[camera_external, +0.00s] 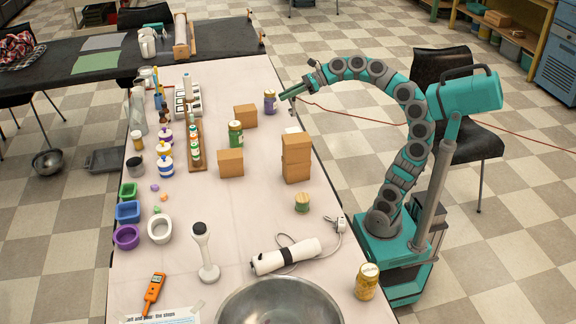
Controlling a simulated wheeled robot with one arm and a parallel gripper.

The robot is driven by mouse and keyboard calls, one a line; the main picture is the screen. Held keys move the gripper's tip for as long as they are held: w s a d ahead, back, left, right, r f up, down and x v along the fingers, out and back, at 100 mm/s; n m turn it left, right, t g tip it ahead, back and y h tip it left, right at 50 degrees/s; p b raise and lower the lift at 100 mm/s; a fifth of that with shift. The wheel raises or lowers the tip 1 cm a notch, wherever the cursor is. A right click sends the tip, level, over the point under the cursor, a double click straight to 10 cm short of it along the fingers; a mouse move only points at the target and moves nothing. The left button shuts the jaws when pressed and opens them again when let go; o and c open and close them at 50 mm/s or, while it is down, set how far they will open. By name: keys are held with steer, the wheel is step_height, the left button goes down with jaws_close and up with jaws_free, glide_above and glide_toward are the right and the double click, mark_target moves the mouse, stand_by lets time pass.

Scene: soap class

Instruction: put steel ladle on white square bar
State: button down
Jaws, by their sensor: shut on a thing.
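My gripper (284,95) is at the far right part of the long pale table, low over its right edge. Its fingers look close together, and I cannot make out the thing between them. A jar with a purple label (270,102) stands right beside the fingertips; I cannot tell whether they touch. I cannot pick out the steel ladle for sure.
Stacked brown boxes (296,158), two single boxes (245,116) (230,163) and a green jar (236,134) stand around the white block. A bottle rack (195,140) is to the left. A large steel bowl (280,303) is at the front. The table's middle is fairly clear.

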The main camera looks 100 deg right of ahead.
step_height(320, 180, down, 8)
steer(key=b, duration=0.1)
steer(key=shift+s+d+b, duration=0.2)
steer(key=shift+s+b, duration=0.1)
stand_by(0.3)
steer(key=c, duration=0.8)
jaws_free()
steer(key=shift+f, duration=0.15)
steer(key=shift+c, duration=0.2)
steer(key=s+r+p, duration=0.4)
steer(key=r+p, duration=0.5)
steer(key=p, duration=0.1)
steer(key=shift+s+r, duration=0.15)
steer(key=shift+s, duration=0.15)
